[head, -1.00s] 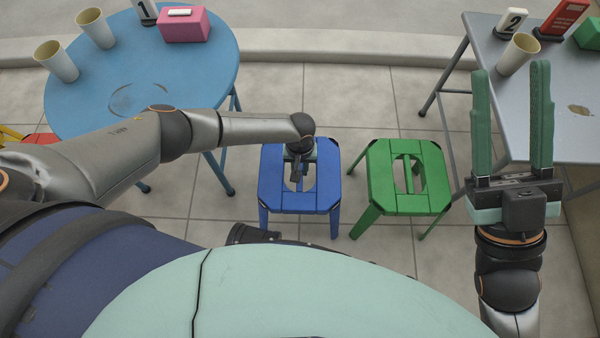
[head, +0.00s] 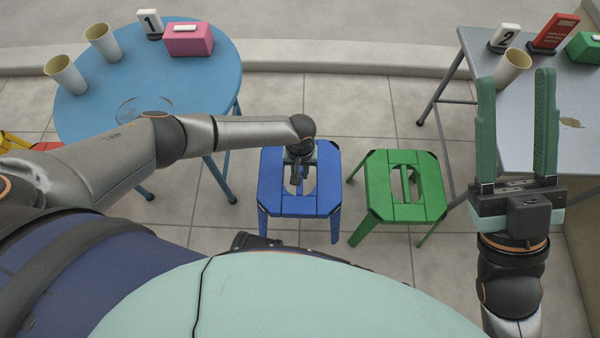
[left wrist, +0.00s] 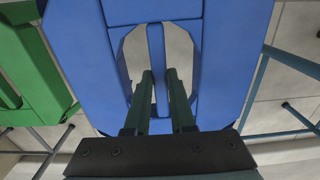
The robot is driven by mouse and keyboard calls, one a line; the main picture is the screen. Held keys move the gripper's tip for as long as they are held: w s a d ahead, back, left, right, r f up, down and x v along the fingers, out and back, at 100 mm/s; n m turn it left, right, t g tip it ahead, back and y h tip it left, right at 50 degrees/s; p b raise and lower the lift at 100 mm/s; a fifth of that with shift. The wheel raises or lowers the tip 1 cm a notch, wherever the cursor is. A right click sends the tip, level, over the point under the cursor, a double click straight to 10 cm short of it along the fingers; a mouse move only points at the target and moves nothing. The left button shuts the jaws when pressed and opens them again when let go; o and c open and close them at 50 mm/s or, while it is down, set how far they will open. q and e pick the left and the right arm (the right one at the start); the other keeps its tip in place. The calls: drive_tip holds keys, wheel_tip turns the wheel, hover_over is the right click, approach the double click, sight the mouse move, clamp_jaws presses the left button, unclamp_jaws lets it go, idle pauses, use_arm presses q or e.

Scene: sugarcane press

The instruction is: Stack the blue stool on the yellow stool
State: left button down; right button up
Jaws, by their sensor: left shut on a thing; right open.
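The blue stool (head: 300,205) is upright in the middle of the head view. My left gripper (head: 296,177) reaches down onto its seat from above, shut on the bar across the seat opening. In the left wrist view the fingers (left wrist: 163,80) lie at the bar of the blue seat (left wrist: 215,60). I cannot tell whether the stool's feet touch the floor. A yellow piece (head: 12,142) at the far left edge may be the yellow stool; most of it is cut off. My right gripper (head: 516,85) is open and empty, pointing up at the right.
A green stool (head: 378,190) stands just right of the blue one. A round blue table (head: 200,80) at left holds cups and a pink box (head: 188,39). A grey table (head: 480,60) at right holds a cup and boxes. A red piece (head: 45,146) shows beside the yellow one.

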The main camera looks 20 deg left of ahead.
use_arm(q)
wheel_tip(320, 180, up, 9)
drive_tip(key=p, duration=0.6)
drive_tip(key=shift+d+f, duration=0.1)
use_arm(e)
wheel_tip(320, 180, up, 7)
drive_tip(key=w+d+f+m+g+h+p, duration=0.1)
drive_tip(key=w+f+m+g+h+p, duration=0.15)
drive_tip(key=w+f+h, duration=0.4)
drive_tip(key=w+d+f+m+g+h+p, duration=0.1)
drive_tip(key=d+f+m+g+h+p, duration=0.2)
drive_tip(key=f, duration=0.6)
drive_tip(key=s+a+f+m+g+h+p, duration=0.15)
drive_tip(key=s+f+g, duration=0.25)
drive_tip(key=f, duration=0.5)
drive_tip(key=s+f+m+g+h+p, duration=0.1)
drive_tip(key=s+f+m+g+p, duration=0.2)
drive_tip(key=f, duration=0.6)
use_arm(q)
wheel_tip(320, 180, up, 19)
drive_tip(key=p, duration=1)
drive_tip(key=shift+p, duration=0.35)
use_arm(e)
wheel_tip(320, 180, up, 8)
drive_tip(key=s+d, duration=0.1)
drive_tip(key=s, duration=0.1)
drive_tip(key=shift+s+d+h, duration=0.2)
drive_tip(key=shift+d+h, duration=0.1)
drive_tip(key=shift+d, duration=0.05)
